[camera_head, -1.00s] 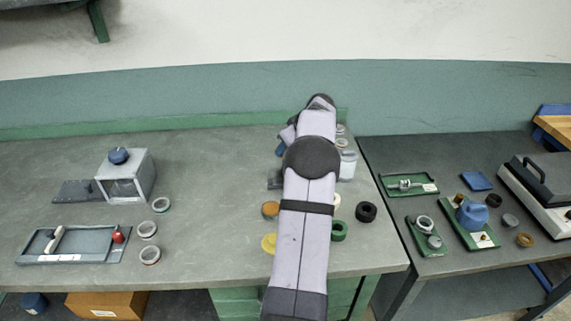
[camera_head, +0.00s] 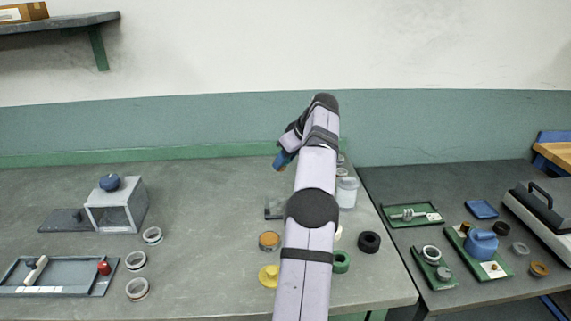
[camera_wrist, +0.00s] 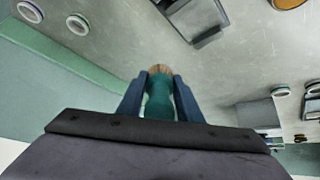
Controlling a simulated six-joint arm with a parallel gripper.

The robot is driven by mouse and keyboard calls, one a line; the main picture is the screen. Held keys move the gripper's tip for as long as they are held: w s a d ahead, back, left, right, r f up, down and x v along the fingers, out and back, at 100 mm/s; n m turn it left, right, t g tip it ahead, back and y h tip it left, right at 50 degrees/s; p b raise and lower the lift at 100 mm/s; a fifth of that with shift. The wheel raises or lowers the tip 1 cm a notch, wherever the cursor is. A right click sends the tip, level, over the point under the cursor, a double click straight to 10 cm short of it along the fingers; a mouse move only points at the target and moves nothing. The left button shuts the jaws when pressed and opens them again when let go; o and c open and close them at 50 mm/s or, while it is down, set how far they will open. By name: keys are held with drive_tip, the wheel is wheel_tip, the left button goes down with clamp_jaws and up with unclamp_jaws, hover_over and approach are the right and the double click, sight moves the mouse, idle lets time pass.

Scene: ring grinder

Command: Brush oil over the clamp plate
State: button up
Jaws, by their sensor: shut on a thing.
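My gripper (camera_wrist: 160,100) is shut on a brush (camera_wrist: 159,102) with a teal handle and a tan tip, seen in the wrist view. In the head view, my blue gripper (camera_head: 283,160) is above the back of the bench, and the brush cannot be made out. A grey metal fixture with a flat plate (camera_wrist: 195,16), which looks like the clamp plate, is at the top of the wrist view, apart from the brush tip. In the head view the fixture (camera_head: 274,209) is partly hidden by my arm. I cannot tell whether oil is on it.
An orange-topped tin (camera_head: 269,240), a yellow piece (camera_head: 268,275), a green ring (camera_head: 341,261) and a black ring (camera_head: 369,242) lie around my arm. A clear jar (camera_head: 346,192) stands right. A grey box (camera_head: 117,208) and several rings are left.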

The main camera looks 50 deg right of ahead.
sight(283, 167)
drive_tip(key=shift+s+a, duration=0.35)
drive_tip(key=shift+a, duration=0.15)
drive_tip(key=shift+s+a+f+m+h, duration=0.15)
drive_tip(key=shift+s+a+f+m, duration=0.05)
drive_tip(key=shift+a, duration=0.25)
drive_tip(key=shift+s+a+f+m+h, duration=0.15)
drive_tip(key=shift+s+a+f+m, duration=0.05)
drive_tip(key=shift+a, duration=0.2)
drive_tip(key=shift+f, duration=0.1)
